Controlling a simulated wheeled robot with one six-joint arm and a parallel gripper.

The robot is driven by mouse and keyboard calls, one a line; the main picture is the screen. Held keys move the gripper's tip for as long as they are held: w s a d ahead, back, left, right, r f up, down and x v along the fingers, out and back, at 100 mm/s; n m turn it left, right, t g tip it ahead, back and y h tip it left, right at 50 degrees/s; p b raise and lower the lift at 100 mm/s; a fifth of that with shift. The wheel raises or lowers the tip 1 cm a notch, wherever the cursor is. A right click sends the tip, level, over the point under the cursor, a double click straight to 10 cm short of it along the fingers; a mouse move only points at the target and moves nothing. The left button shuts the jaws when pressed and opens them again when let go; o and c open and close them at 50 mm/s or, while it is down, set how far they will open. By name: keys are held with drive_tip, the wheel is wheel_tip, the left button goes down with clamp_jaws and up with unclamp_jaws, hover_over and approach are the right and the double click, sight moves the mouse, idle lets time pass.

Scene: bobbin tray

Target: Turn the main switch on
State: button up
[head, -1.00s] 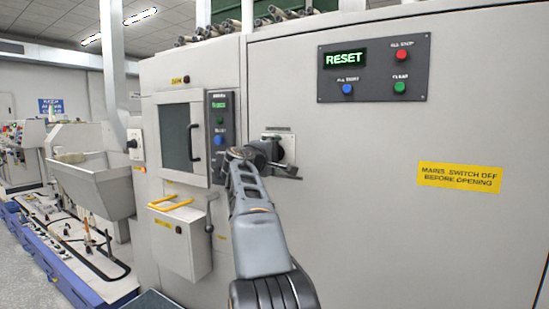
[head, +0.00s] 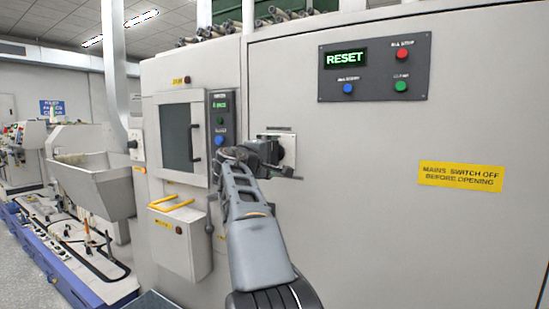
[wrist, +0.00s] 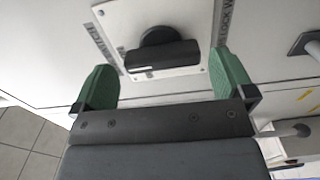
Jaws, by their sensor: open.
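The main switch (wrist: 160,52) is a black rotary handle on a pale plate (wrist: 190,77) fixed to the grey cabinet front. In the wrist view its bar lies nearly crosswise, between and a little beyond my two green fingertips. My gripper (wrist: 165,85) is open, with one finger on each side of the switch and a gap to it on both sides. I see no contact. In the head view the switch (head: 289,152) is partly hidden behind my gripper (head: 275,158), and its plate shows above.
A dark panel (head: 413,88) with a RESET display and coloured buttons sits upper right. A yellow warning label (head: 461,177) is on the cabinet. A door with a handle (head: 194,142) and a box with a yellow handle (head: 171,203) are to the left.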

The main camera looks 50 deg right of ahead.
drive_tip(key=b+v, duration=0.1)
drive_tip(key=v, duration=0.9)
drive_tip(key=shift+a, duration=0.4)
